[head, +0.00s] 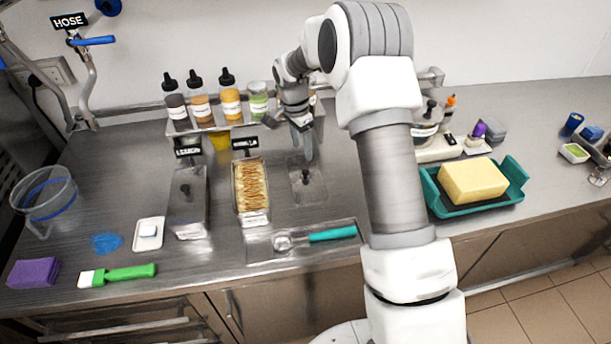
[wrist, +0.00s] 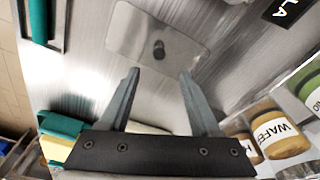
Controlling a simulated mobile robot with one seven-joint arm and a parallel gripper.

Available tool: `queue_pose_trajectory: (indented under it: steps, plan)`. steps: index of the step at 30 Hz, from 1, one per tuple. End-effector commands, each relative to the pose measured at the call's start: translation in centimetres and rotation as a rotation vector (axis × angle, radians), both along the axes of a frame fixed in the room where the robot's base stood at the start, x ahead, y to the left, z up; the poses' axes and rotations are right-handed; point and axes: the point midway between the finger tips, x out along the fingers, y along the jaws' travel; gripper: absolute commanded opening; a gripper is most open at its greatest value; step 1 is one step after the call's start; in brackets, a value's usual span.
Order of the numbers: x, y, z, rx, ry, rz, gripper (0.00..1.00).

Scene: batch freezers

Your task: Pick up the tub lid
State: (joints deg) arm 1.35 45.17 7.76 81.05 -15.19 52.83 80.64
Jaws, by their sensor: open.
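The tub lid (head: 306,192) is a flat, see-through rectangle with a small dark knob in its middle. It lies on the steel counter just right of the open tub of tan ripples (head: 251,190). The lid also shows at the top middle of the wrist view (wrist: 180,50), knob up. My gripper (head: 304,150) hangs above the lid's far side in the head view, with nothing between its fingers. In the wrist view my gripper (wrist: 160,73) has its two grey fingers spread apart, and the knob appears just beyond the fingertips. The gripper looks apart from the lid.
A closed tub (head: 187,205) stands left of the open one. Several bottles (head: 200,105) stand on a shelf behind. A teal-handled scoop (head: 332,234) lies on a tray in front. A teal tray (head: 436,200) with a yellow block stands right, beyond my arm.

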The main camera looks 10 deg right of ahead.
Motion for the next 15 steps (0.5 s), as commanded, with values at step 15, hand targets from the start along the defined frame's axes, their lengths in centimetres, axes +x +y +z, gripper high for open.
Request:
queue_pose_trajectory:
  steps: [15]
  plan:
    - [0.0, -0.7, -5.8, 0.001, 0.004, 0.001, 0.64]
